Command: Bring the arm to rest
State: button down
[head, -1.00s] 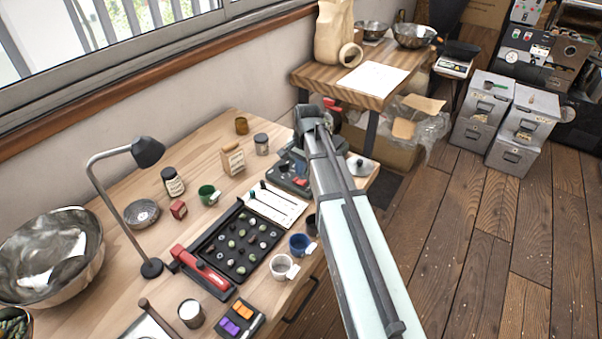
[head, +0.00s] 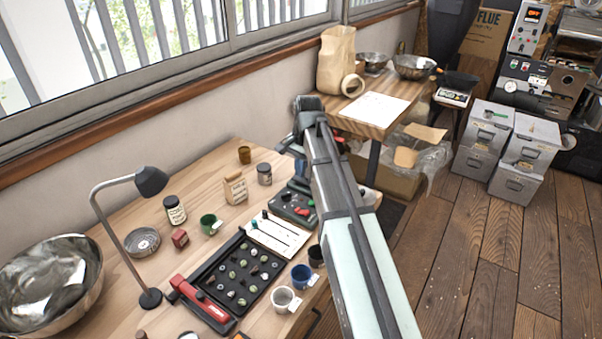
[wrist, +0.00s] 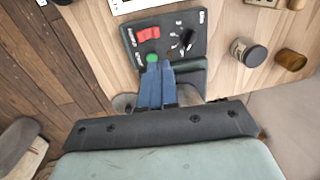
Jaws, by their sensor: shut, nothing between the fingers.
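My gripper (wrist: 153,77) shows in the wrist view with its two blue-grey fingers together and nothing between them. Its fingertips appear just by the green button of a dark control box (wrist: 170,38), which also has a red rocker switch and a black knob. I cannot tell whether they touch it. The control box also shows there (head: 294,207), partly behind the arm.
Left of the arm lie a black tray of beans (head: 222,293), a white cup (head: 283,298), a blue cup (head: 301,276), a desk lamp (head: 150,182) and a steel bowl (head: 50,283). Jars stand behind. A second table (head: 372,129) is at the back.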

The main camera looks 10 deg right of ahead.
jog(key=s+d+f+g+h, duration=0.1)
jog(key=s+d+f, duration=0.2)
jog(key=d+f, duration=0.7)
jog(key=s+d+f+g+h, duration=0.15)
jog(key=s+d+f, duration=0.35)
jog(key=d, duration=0.8)
jog(key=s+d+f+n, duration=0.2)
jog(key=s+d+f, duration=0.45)
jog(key=f, duration=0.45)
jog(key=s+a+f+n+g, duration=0.1)
jog(key=s+a+f+n, duration=0.1)
jog(key=s+a+f, duration=0.6)
jog(key=s+a+f+n+g, duration=0.15)
jog(key=s+a+f, duration=0.35)
jog(key=f, duration=0.5)
jog(key=s+a+f+n+g+y, duration=0.1)
jog(key=s+a+f, duration=0.3)
jog(key=s+a, duration=0.3)
jog(key=s+a+f+n+g, duration=0.1)
jog(key=s+a+f, duration=0.4)
jog(key=s, duration=0.9)
jog(key=a+n, duration=0.1)
jog(key=a, duration=0.1)
jog(key=shift+s+a+g+y, duration=0.25)
jog(key=shift+a+g+y, duration=0.05)
jog(key=shift+a+y, duration=0.05)
